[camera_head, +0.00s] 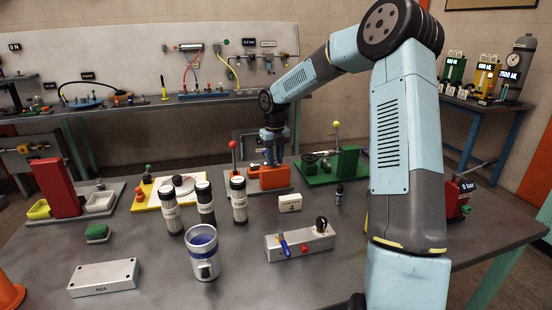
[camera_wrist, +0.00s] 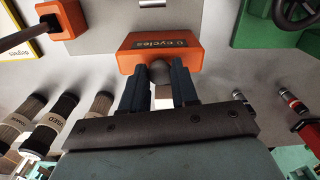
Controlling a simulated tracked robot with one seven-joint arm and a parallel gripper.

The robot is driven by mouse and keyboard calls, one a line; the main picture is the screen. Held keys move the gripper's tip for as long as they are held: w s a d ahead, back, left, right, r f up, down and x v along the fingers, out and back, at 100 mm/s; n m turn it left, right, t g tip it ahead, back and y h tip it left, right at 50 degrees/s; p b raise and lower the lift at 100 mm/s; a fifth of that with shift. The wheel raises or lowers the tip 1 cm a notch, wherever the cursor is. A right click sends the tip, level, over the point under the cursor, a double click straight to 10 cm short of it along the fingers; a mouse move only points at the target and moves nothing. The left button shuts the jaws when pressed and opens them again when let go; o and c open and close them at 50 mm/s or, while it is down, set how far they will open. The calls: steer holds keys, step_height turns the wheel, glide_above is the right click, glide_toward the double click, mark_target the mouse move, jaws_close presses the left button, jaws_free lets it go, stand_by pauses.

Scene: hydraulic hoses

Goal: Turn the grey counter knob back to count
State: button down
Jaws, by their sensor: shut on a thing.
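The orange counter (camera_head: 268,180) stands near the middle of the table in the head view. In the wrist view the orange counter (camera_wrist: 135,41) has a dark display that seems to read "0 cycles". The round grey knob (camera_wrist: 159,71) sits at its edge, between my two fingers. My gripper (camera_wrist: 160,84) is shut on the grey knob. In the head view my gripper (camera_head: 273,160) reaches down onto the counter and hides the knob. I cannot tell how far the knob is turned.
A red-balled lever (camera_head: 233,146) stands just left of the counter, and a green fixture (camera_head: 328,168) just right. Black-and-white cylinders (camera_head: 239,200) stand in front on the left. A grey box with a blue lever (camera_head: 300,243) lies in front.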

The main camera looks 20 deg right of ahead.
mark_target(275, 160)
steer(key=shift+w+r+n, duration=0.1)
steer(key=shift+n, duration=0.5)
steer(key=c, duration=0.9)
jaws_free()
steer(key=shift+o, duration=0.2)
step_height(275, 160, up, 14)
steer(key=shift+f, duration=0.25)
